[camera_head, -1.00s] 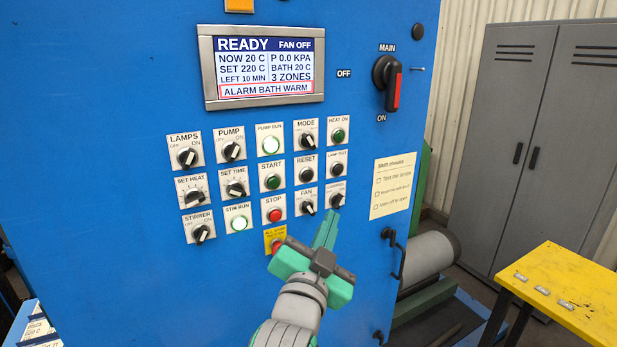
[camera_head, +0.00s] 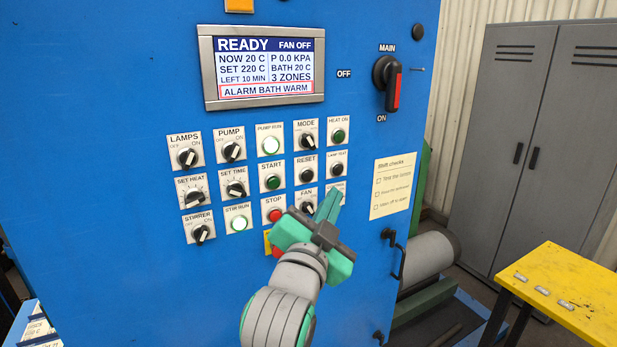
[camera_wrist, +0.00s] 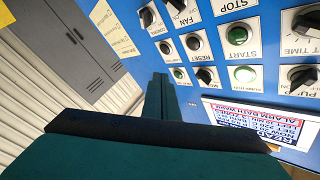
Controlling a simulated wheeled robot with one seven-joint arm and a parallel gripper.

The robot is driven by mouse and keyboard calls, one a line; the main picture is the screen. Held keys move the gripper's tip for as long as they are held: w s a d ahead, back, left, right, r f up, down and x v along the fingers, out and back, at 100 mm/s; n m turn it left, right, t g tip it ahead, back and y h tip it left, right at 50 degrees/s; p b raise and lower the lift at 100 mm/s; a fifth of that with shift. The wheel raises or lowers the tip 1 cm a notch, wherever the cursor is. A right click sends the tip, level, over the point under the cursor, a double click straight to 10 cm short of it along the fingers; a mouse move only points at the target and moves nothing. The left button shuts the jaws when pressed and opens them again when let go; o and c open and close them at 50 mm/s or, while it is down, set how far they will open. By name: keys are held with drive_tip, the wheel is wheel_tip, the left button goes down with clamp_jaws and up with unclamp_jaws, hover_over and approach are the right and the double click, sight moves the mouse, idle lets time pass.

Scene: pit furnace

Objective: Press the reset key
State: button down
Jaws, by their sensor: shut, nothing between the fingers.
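The reset key (camera_head: 306,173) is a dark round button on a white plate labelled RESET, on the blue panel, right of the green START button. It also shows in the wrist view (camera_wrist: 193,42). My gripper (camera_head: 331,202) is green with a dark grey middle. Its fingers are shut and empty, pointing up at the panel, below and to the right of the reset key in the head view. It covers the plate right of the FAN knob and part of the yellow-labelled button below STOP. Whether the fingertips touch the panel cannot be told.
The FAN knob (camera_head: 306,206), START button (camera_head: 270,181), red STOP button (camera_head: 274,214) and LAMP TEST button (camera_head: 337,170) surround the reset key closely. The display (camera_head: 264,65) reads READY and ALARM BATH WARM. The MAIN switch (camera_head: 386,82) stands out at upper right. A yellow table (camera_head: 560,285) is at right.

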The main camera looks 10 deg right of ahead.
drive_tip(key=shift+w+a, duration=0.4)
drive_tip(key=shift+w, duration=0.75)
drive_tip(key=shift+w+a, duration=0.45)
drive_tip(key=shift+w, duration=0.75)
drive_tip(key=shift+w+a, duration=0.4)
drive_tip(key=shift+w, duration=0.75)
drive_tip(key=shift+w, duration=0.1)
drive_tip(key=shift+w+a, duration=0.1)
drive_tip(key=shift+w, duration=0.2)
drive_tip(key=shift+w+a, duration=0.2)
drive_tip(key=shift+w, duration=0.25)
drive_tip(key=shift+s, duration=0.1)
idle(0.3)
drive_tip(key=shift+s+d, duration=0.3)
drive_tip(key=shift+s, duration=0.45)
drive_tip(key=shift+s+d, duration=0.3)
drive_tip(key=shift+s, duration=0.5)
drive_tip(key=shift+s+d, duration=0.25)
drive_tip(key=shift+s, duration=0.55)
drive_tip(key=shift+s+d, duration=0.3)
drive_tip(key=shift+s, duration=0.5)
